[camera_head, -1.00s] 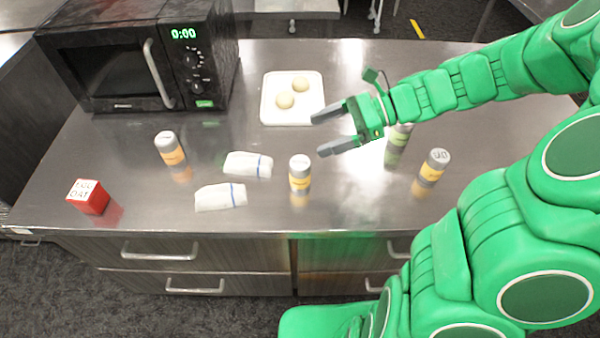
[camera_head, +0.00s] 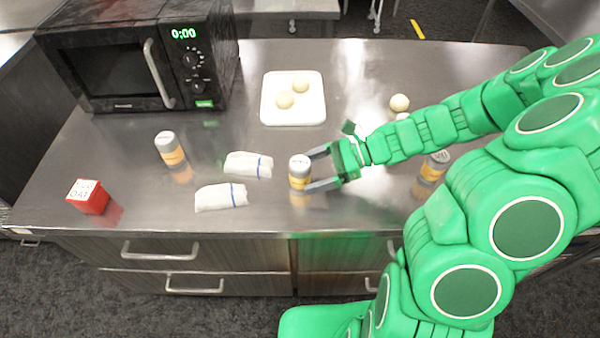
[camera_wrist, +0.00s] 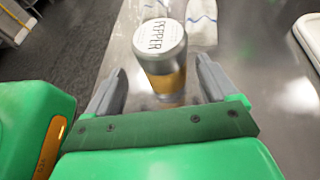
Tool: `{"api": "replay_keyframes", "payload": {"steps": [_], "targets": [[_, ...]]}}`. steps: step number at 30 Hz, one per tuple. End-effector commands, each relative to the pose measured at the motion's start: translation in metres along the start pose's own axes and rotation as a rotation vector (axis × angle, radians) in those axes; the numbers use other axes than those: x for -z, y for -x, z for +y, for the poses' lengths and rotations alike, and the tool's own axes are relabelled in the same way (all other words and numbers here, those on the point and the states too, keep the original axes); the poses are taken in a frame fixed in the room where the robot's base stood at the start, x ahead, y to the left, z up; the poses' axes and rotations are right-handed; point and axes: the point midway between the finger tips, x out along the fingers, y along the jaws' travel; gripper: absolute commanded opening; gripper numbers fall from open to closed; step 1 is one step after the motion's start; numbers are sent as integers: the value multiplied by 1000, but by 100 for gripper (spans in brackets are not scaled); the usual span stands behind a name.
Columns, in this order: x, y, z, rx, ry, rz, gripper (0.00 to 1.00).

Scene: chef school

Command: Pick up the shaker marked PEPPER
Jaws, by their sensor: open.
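The shaker marked PEPPER (camera_wrist: 160,48) stands upright on the steel counter in the wrist view. It has a white lettered lid, a grey top and a yellow-orange band. In the head view the same shaker (camera_head: 300,173) stands near the counter's middle front. My gripper (camera_head: 314,169) is open and low over the counter, its two grey fingertips at the shaker's right side. In the wrist view my open gripper (camera_wrist: 158,88) has one finger on each side of the shaker's lower part, with visible gaps.
Folded white cloths (camera_head: 221,197) lie left of the shaker. Another shaker (camera_head: 169,149) stands farther left, and one (camera_head: 435,166) stands right, partly behind my arm.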

Motion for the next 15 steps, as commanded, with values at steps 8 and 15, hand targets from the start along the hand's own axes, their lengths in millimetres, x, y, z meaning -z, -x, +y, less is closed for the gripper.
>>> {"api": "replay_keyframes", "payload": {"steps": [8,15], "targets": [[4,-20,-3,-1,0,-2,86],[7,-48,-5,-1,0,-1,86]]}}
